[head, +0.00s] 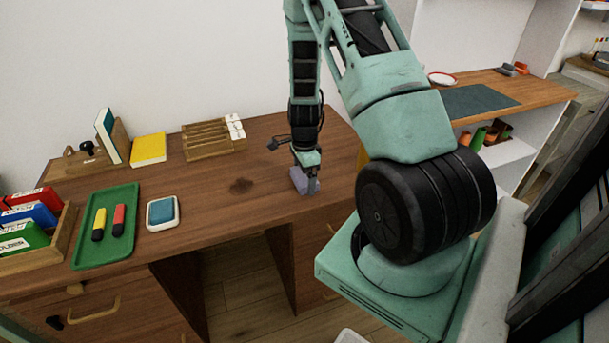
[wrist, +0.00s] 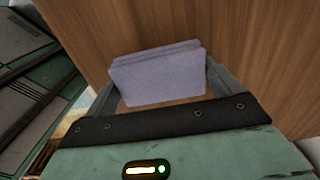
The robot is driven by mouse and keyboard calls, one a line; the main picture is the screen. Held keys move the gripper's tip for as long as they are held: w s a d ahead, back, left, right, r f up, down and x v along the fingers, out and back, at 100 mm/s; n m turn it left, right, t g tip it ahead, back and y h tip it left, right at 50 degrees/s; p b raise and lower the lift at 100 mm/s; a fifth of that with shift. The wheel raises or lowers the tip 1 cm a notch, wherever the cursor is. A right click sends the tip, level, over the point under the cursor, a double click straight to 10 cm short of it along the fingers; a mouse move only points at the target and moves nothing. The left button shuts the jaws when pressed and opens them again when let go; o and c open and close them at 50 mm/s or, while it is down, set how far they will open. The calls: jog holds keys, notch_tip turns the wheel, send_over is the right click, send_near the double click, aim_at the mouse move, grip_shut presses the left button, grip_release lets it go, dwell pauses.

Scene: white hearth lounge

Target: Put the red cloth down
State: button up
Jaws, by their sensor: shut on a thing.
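My gripper (head: 309,178) is shut on a folded lavender-grey cloth (head: 298,182), near the front edge of the wooden desk (head: 245,170), right of its middle. In the wrist view the cloth (wrist: 157,80) sits between the two fingers, with its folded layers showing at the top. Wood grain lies behind it. I cannot tell whether the cloth touches the desk top. I see no red cloth in either view; the held one looks lavender-grey.
A green tray (head: 84,255) with a yellow and a red marker lies at left, beside a blue-topped white box (head: 163,212). Folders (head: 28,215), a yellow book (head: 148,149) and a wooden organiser (head: 205,139) stand left and behind. The desk between them and my gripper is clear.

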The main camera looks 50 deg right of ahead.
aim_at(304, 175)
jog(key=o, duration=0.8)
jog(key=shift+s+f, duration=0.1)
jog(key=shift+f, duration=0.5)
jog(key=shift+o, duration=0.2)
jog(key=shift+a, duration=0.1)
notch_tip(304, 175, up, 14)
jog(key=f+p, duration=0.1)
jog(key=w+a+r+n+y, duration=0.1)
jog(key=a+r+n, duration=0.1)
jog(key=a+n, duration=0.35)
jog(key=w+a+r+n, duration=0.2)
jog(key=a, duration=0.6)
jog(key=s+a+r+n, duration=0.2)
jog(key=a+n, duration=0.2)
jog(key=a, duration=0.3)
jog(key=s+a+r+n, duration=0.25)
jog(key=a+n, duration=0.25)
jog(key=a, duration=0.3)
jog(key=s+a+r+n, duration=0.2)
jog(key=s+a+n, duration=0.4)
jog(key=s+n, duration=0.1)
jog(key=s+a+r+n, duration=0.2)
jog(key=s+a+n, duration=0.3)
jog(key=s+n, duration=0.3)
jog(key=shift+s+a+r+p, duration=0.15)
jog(key=shift+a+r+p, duration=0.25)
